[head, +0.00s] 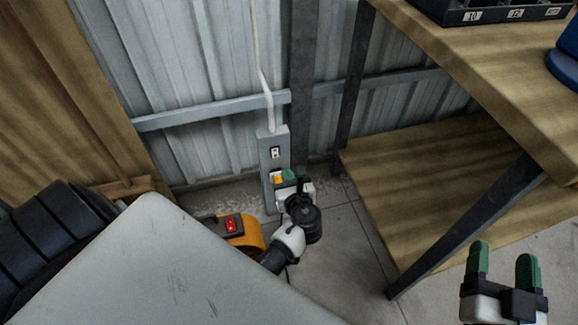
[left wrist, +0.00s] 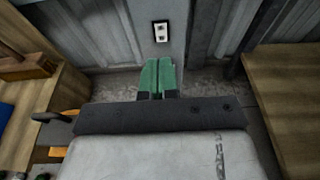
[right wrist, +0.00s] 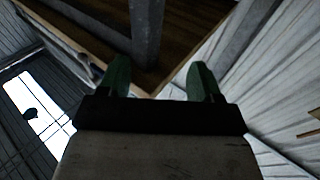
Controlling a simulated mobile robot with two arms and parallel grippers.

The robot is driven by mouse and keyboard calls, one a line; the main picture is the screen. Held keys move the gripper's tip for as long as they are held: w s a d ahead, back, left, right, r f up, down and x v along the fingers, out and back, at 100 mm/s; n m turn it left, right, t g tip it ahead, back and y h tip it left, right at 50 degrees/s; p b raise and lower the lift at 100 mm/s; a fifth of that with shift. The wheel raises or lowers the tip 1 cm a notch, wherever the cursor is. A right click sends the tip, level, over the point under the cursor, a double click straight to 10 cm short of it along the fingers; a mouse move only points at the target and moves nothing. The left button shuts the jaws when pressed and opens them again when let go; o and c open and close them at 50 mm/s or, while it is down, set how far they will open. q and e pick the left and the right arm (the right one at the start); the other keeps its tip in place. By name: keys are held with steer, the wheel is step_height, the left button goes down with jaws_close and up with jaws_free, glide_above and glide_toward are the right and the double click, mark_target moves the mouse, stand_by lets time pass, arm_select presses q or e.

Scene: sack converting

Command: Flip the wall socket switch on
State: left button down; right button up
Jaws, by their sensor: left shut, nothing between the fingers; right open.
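The wall socket is a narrow grey upright box (head: 268,158) fixed low on the corrugated wall, with a cable running up from it. A small black-and-white switch plate (head: 275,153) is on its upper face; it also shows in the left wrist view (left wrist: 161,32). A yellow-orange part (head: 279,179) shows lower on the box, partly hidden by my gripper. My left gripper (head: 289,175) is shut and empty in front of the box, below the plate; its green fingertips (left wrist: 157,62) point toward the box. Contact cannot be told. My right gripper (head: 502,258) is open and empty at the lower right.
An orange device with a red rocker switch (head: 231,225) is on the floor beside my left arm. A wooden workbench (head: 500,70) with a lower shelf (head: 430,185) and dark legs stands at the right. Wooden boarding (head: 80,100) is at the left. Some concrete floor (head: 345,250) is clear.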

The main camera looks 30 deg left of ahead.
steer(key=shift+d+f+g+h, duration=0.2)
steer(key=shift+f+g+h, duration=0.2)
steer(key=shift+f+g, duration=0.4)
